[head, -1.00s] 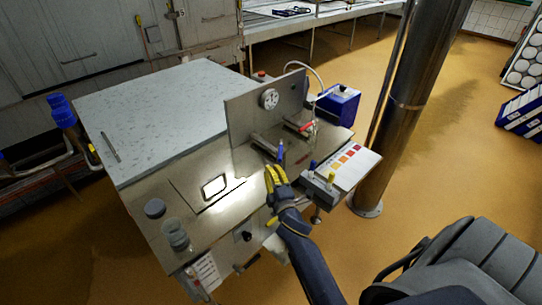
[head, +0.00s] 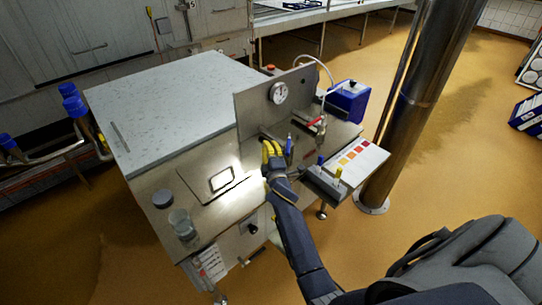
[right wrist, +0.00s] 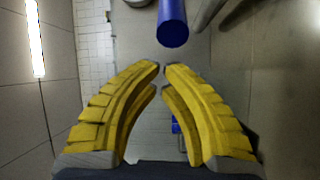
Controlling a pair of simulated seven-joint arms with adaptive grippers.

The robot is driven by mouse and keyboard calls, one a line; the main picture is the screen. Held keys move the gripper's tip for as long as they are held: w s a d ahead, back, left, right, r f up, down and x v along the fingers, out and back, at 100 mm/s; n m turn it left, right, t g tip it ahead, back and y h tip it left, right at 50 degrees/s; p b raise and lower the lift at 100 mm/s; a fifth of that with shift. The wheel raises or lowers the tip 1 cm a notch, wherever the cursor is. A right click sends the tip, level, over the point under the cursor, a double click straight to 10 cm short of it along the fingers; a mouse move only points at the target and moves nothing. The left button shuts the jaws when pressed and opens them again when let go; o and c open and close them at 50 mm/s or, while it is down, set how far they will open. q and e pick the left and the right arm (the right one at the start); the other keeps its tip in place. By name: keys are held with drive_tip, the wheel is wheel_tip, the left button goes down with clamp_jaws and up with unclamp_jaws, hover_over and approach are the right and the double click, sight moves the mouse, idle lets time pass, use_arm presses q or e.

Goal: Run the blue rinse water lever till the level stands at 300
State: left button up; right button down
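The blue lever (head: 289,145) stands upright on the steel bench, in front of the upright panel. In the right wrist view its blue round end (right wrist: 173,28) shows just beyond my fingertips, with none of it between the fingers. My right gripper (head: 268,147) has yellow fingers and is close to the left of the lever in the head view. In the right wrist view its fingertips (right wrist: 162,68) nearly meet and hold nothing. A glass vessel (head: 181,223) stands at the bench's front left; no level marks are readable. My left gripper is not in view.
A round dial (head: 278,92) is on the panel, too small to read. A red-handled tap (head: 316,121) and a blue box (head: 348,100) are to its right. A small block with blue and yellow knobs (head: 325,182) lies right of my gripper, beside a colour chart (head: 362,157).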

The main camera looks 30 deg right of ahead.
sight(288, 148)
drive_tip(key=shift+s+d+f, duration=0.2)
drive_tip(key=shift+s+d, duration=0.35)
drive_tip(key=shift+d, duration=0.25)
drive_tip(key=shift+s+d+f, duration=0.15)
drive_tip(key=shift+s+d, duration=0.4)
drive_tip(key=shift+d, duration=0.25)
drive_tip(key=shift+s+d+n+y, duration=0.15)
drive_tip(key=shift+s+n+y, duration=0.1)
drive_tip(key=shift+n+y, duration=0.25)
